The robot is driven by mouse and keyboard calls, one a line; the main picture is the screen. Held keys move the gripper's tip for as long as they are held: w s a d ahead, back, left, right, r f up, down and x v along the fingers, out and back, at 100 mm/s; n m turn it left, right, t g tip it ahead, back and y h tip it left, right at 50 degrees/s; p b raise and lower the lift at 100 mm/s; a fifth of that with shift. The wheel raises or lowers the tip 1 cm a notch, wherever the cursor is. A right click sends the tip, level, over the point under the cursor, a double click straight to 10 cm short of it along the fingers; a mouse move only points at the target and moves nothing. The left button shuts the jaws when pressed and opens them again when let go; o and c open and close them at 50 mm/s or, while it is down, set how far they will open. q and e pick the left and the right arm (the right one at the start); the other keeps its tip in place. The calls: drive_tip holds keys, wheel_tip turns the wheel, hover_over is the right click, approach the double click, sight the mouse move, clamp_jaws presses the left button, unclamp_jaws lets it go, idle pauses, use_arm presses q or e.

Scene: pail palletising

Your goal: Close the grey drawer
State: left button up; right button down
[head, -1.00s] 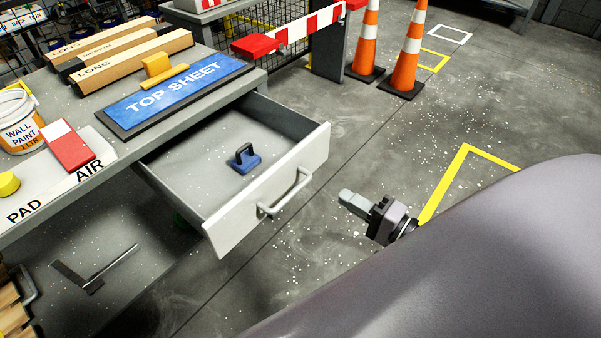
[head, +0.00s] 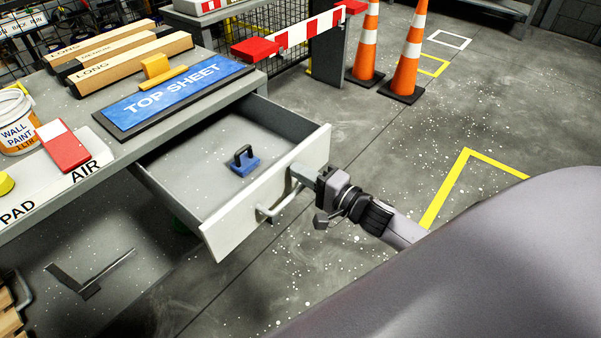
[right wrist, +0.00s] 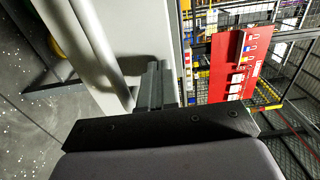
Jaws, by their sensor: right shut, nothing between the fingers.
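The grey drawer (head: 222,238) is pulled out from under the workbench, with a pale front and a bar handle (head: 284,198). A blue block with a dark handle (head: 243,162) lies inside it. My right gripper (head: 297,174) is shut and empty, with its fingertips at the outer face of the drawer front, near the handle's right end. In the right wrist view the shut fingers (right wrist: 156,85) point at the pale drawer front (right wrist: 145,35), with the handle (right wrist: 95,50) to their left. I cannot tell whether they touch it. My left gripper is not in view.
The workbench (head: 215,112) carries a blue TOP SHEET board (head: 165,95), a paint pail (head: 17,125), a red and white block (head: 64,147) and several long wooden pieces. Traffic cones (head: 407,65) and a striped barrier (head: 305,30) stand behind. The floor right of the drawer is clear.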

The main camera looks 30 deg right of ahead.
drive_tip(key=shift+w+a, duration=0.1)
drive_tip(key=shift+w, duration=0.15)
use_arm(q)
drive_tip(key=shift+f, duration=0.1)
